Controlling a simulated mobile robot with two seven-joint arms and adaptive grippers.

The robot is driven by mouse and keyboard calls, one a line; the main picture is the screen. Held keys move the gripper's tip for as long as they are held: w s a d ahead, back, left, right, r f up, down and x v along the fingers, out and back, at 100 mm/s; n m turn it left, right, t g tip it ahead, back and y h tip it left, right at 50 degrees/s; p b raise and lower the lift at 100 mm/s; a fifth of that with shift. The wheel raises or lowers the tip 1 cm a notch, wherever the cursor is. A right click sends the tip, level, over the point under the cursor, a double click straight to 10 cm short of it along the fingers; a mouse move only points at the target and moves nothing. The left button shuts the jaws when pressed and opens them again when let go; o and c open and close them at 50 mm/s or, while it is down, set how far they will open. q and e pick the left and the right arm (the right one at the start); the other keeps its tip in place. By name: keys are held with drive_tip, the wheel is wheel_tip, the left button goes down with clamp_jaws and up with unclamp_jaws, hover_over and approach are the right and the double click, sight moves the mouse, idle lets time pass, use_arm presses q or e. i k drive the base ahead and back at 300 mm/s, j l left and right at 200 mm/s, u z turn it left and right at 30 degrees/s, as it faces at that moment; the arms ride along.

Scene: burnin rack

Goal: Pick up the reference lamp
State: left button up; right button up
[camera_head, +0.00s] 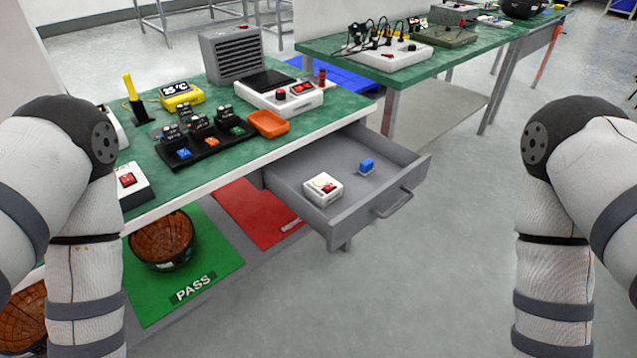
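No object in view is clearly labelled as the reference lamp, so I cannot tell which it is. An open grey drawer (384,204) under the green-topped bench holds a small blue block-like item (367,166) and a white box with a red button (322,187). On the bench, a black tray (208,151) carries several small dark units with blue, orange and green parts. A red cylindrical item (322,77) stands near the bench's right rear. My two arms show at the left and right edges, but both grippers are outside the picture.
An orange dish (268,124), a white control unit (279,93), a grey heater-like box (232,54) and a yellow display (181,95) crowd the bench. A basket (162,241) stands on the green PASS mat (205,270) below. Floor right of the drawer is clear.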

sight(313, 189)
drive_tip(key=i+l+u, duration=0.4)
drive_tip(key=l, duration=0.3)
drive_tip(key=i+l+u, duration=0.3)
drive_tip(key=l+u, duration=0.15)
drive_tip(key=l, duration=0.35)
drive_tip(key=i+l+u, duration=0.15)
drive_tip(key=l+u, duration=0.25)
drive_tip(key=l, duration=0.45)
drive_tip(key=l+u, duration=0.4)
drive_tip(key=l, duration=0.5)
drive_tip(key=k+l+u, duration=0.1)
drive_tip(key=l+u, duration=0.35)
drive_tip(key=l, duration=0.45)
drive_tip(key=k+l+u, duration=0.1)
drive_tip(key=i, duration=0.1)
